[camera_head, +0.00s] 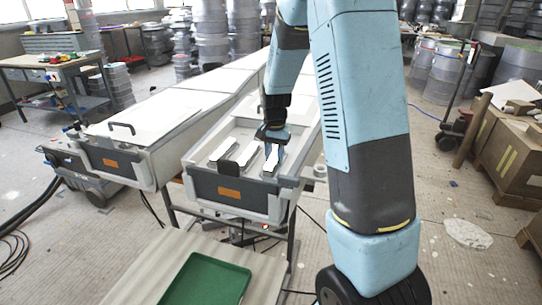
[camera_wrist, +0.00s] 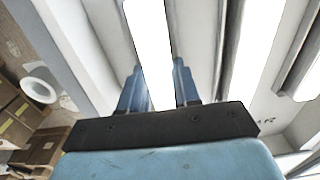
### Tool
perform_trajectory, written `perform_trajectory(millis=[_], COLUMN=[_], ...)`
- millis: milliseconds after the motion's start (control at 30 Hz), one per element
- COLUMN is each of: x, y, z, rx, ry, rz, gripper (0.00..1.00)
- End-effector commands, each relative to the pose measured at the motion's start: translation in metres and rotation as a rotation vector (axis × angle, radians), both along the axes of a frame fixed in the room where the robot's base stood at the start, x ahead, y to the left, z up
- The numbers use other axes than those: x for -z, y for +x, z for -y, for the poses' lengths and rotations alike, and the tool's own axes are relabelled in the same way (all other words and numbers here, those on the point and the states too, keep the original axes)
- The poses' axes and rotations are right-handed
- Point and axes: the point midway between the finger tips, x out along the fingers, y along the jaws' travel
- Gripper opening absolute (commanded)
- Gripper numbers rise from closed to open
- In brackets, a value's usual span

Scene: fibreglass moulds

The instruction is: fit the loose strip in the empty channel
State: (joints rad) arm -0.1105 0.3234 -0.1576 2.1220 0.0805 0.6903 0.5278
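In the head view my gripper (camera_head: 272,148) is low over the right part of the open-topped mould (camera_head: 231,187). A white strip (camera_head: 269,166) runs out from between its fingers towards the front of the mould. In the wrist view the strip (camera_wrist: 150,35) passes between the two blue fingers (camera_wrist: 160,88), which sit close against both its sides. Whether the strip touches the mould's floor cannot be told. Two more white strips, a left one (camera_head: 222,148) and a middle one (camera_head: 249,154), lie in the mould. I cannot make out which channel is empty.
A second long mould with a white top (camera_head: 130,128) stands to the left. A green tray (camera_head: 209,282) lies on a pale surface in front. Cardboard boxes (camera_head: 510,158) stand at the right, and a workbench (camera_head: 50,60) at the far left.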

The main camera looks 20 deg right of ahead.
Motion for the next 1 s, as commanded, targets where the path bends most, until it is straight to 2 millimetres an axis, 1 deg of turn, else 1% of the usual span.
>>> perform_trajectory(millis=[33,200,233,333,467,600,800,1000], x=[0.009,0.008,0.007,-0.002,-0.025,-0.054,-0.092,-0.116], y=[-0.005,-0.006,-0.006,-0.006,-0.004,-0.003,-0.003,-0.003], z=[0.0,0.001,0.001,0.001,0.001,0.0,0.0,-0.001], rx=[0.001,0.001,0.001,0.002,0.001,0.0,0.0,-0.001], ry=[-0.001,-0.002,-0.002,-0.002,-0.002,-0.002,-0.001,-0.001], rz=[-0.017,-0.02,-0.02,-0.021,-0.014,-0.011,-0.009,-0.011], gripper=[0.39,0.55,0.57,0.57,0.57,0.57,0.57,0.57])
